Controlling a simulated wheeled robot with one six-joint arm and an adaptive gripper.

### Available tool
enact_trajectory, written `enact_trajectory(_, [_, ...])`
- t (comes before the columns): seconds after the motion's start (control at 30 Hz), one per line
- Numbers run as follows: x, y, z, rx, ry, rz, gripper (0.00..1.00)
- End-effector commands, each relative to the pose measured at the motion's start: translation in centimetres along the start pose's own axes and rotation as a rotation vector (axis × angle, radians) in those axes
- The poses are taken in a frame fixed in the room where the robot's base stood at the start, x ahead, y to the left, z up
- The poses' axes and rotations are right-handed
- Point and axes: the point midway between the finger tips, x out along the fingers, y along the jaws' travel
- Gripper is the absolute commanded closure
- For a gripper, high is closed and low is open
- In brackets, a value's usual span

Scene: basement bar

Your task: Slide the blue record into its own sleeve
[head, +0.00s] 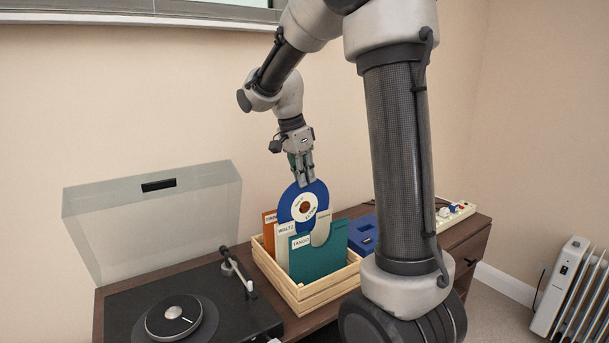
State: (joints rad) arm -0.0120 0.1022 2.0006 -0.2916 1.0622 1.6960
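The blue record (288,208) has a pale label and an orange-brown centre. It stands upright above a wooden crate (322,288), its lower part among the sleeves. My gripper (305,183) is at the record's top edge, with its fingers closed on it. A white sleeve (282,246) marked WALTZ stands around or just in front of the record's lower part. I cannot tell whether the record is inside it. A teal sleeve (318,262) marked TANGO stands in front, and an orange sleeve (269,232) stands behind at the left. The record's bottom edge is hidden.
A record player (160,318) with its clear lid (150,225) raised stands left of the crate. A dark blue object (363,236) lies right of it, partly behind my arm. A power strip (455,214) is farther right. A wall is close behind.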

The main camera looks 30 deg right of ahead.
Motion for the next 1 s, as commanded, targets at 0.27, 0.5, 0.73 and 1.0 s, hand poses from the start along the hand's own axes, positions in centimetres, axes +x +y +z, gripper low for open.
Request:
enact_trajectory(0.27, [0.0, 0.0, 0.0, 0.0, 0.0, 0.0, 1.0])
enact_trajectory(0.5, [0.2, 0.0, 0.1, 0.0, 0.0, 0.001, 1.0])
enact_trajectory(0.73, [0.9, 0.0, 0.2, 0.0, 0.0, 0.0, 1.0])
enact_trajectory(1.0, [1.1, 0.0, 0.3, 0.0, 0.0, 0.0, 1.0])
